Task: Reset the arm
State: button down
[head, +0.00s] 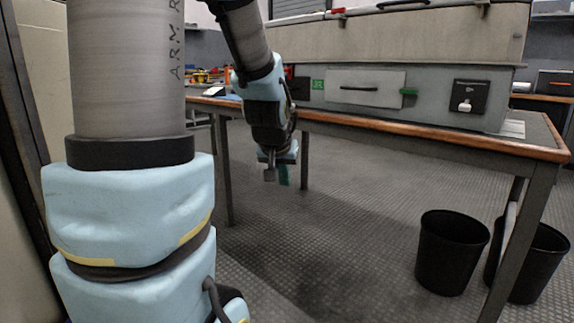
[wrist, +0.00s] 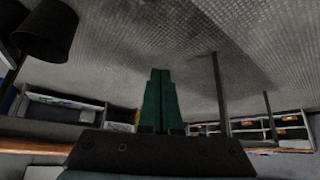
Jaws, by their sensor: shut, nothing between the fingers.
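My arm reaches forward in the head view and hangs down in front of the workbench (head: 360,124). My gripper (head: 277,176) is at its lower end, beside the bench's front edge and below the top, pointing at the floor. In the wrist view my gripper (wrist: 159,78) shows two green fingers side by side. They are shut with nothing between them, and they touch nothing.
A grey cabinet (head: 430,97) with a drawer panel (head: 365,88) and a black switch plate (head: 470,97) stands on the bench. Two black bins (head: 451,250) (head: 545,262) stand on the floor at right. The patterned floor (head: 340,220) is clear around my gripper.

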jog(key=s+a+f+n+g+y+p, duration=0.15)
jog(key=s+a+g+p, duration=0.4)
jog(key=s, duration=0.85)
notch_tip(320, 180, up, 34)
jog(key=p, duration=3.4)
jog(key=shift+w+a, duration=0.2)
jog(key=shift+w, duration=0.15)
jog(key=shift+m, duration=0.25)
